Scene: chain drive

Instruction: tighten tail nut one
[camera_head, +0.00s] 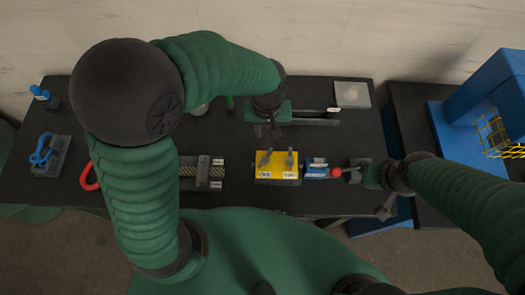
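I cannot make out tail nut one for certain at this size. A yellow block (283,176) with two dark upright pieces and white labels stands at the middle front of the table. My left gripper (267,131) points down behind this block, beside a long dark bar (315,122); its fingers are too small and dark to read. My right gripper (359,172) is at the right, close to a red ball (336,172) beside a blue-and-white part (317,169). I cannot tell whether it touches them.
The dark table (235,190) also bears a metal rail assembly (202,171), a red ring-shaped handle (89,177), a blue-handled tool (42,152) in a grey holder, a blue item (41,93) and a grey plate (351,94). A blue frame (470,125) stands at the right.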

